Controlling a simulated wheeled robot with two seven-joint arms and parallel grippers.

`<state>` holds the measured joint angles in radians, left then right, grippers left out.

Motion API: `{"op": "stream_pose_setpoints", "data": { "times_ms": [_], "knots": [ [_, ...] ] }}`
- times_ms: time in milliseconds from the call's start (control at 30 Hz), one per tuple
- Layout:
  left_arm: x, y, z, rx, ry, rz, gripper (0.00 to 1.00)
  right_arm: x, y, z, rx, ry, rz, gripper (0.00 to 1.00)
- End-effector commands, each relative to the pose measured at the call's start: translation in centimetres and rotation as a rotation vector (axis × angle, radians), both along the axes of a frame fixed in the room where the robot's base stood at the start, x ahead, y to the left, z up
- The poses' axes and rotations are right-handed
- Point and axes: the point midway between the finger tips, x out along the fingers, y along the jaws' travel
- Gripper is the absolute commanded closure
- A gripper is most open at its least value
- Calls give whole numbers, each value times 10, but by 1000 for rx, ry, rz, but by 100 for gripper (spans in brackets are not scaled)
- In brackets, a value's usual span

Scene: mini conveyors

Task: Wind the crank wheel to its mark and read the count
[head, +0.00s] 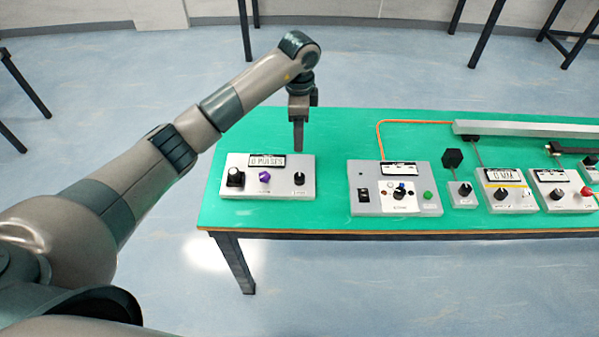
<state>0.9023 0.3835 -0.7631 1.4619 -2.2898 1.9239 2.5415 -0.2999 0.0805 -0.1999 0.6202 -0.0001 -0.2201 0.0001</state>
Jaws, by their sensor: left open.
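A grey control box (267,188) stands at the left end of the green table. Its display (265,161) appears to read "0 PULSES". On its top are a larger black knob (235,177) at the left, a purple knob (265,177) in the middle and a small black knob (299,178) at the right. I cannot tell for sure which is the crank wheel, and no mark is legible. My left gripper (299,148) is open and points down, over the box's right rear part, apart from the knobs. My right gripper is not in view.
More control boxes stand to the right, including one with a green button (428,195) and one with a red button (558,194). An orange cable (378,140) and a long grey rail (520,130) lie behind them. The green tabletop (335,150) is bare between the first two boxes.

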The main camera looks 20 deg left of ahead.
Motion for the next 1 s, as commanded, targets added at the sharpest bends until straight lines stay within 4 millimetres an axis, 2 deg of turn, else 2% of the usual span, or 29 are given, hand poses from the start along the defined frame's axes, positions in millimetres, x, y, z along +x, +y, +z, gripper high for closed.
{"op": "stream_pose_setpoints", "data": {
  "times_ms": [267, 467, 667, 1000],
  "knots": [
    [0, -1, -1, -4, 0, -3, 55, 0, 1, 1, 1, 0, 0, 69],
    [-1, -1, -10, -5, 3, -3, 55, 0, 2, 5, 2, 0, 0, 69],
    [-1, -2, -34, -5, 4, -4, 55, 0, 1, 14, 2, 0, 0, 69],
    [-2, -2, -94, -6, 4, -4, 55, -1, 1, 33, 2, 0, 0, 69]
  ]
}}
